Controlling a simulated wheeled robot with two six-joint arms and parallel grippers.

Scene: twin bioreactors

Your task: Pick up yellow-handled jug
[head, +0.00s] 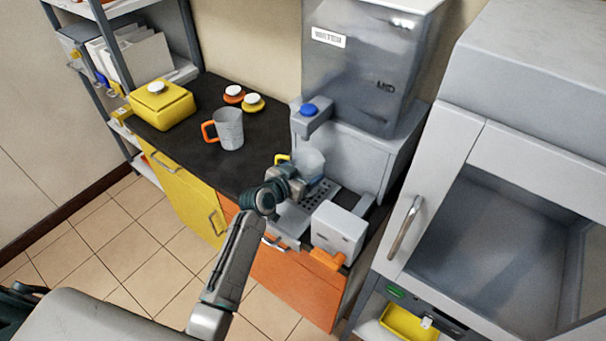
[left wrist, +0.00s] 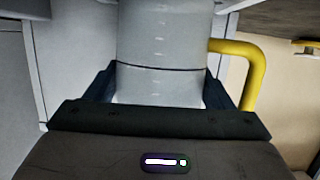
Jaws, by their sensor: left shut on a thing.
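The yellow-handled jug (head: 311,163) stands under the spout of the water dispenser, over or on its drip grate. It is a pale, clear jug, and its yellow handle (head: 283,159) points left in the head view. In the left wrist view the jug (left wrist: 160,85) is upright between the two fingers, with its yellow handle (left wrist: 252,70) to the right. My left gripper (head: 297,180) is shut on the jug's body and partly hides it in the head view. I cannot tell whether the jug's base touches the grate. My right gripper is not in view.
A grey jug with an orange handle (head: 229,130) stands on the dark counter (head: 187,137). The steel water tank (head: 360,75) and spout (head: 311,121) rise above. A white box (head: 337,226) sits nearby.

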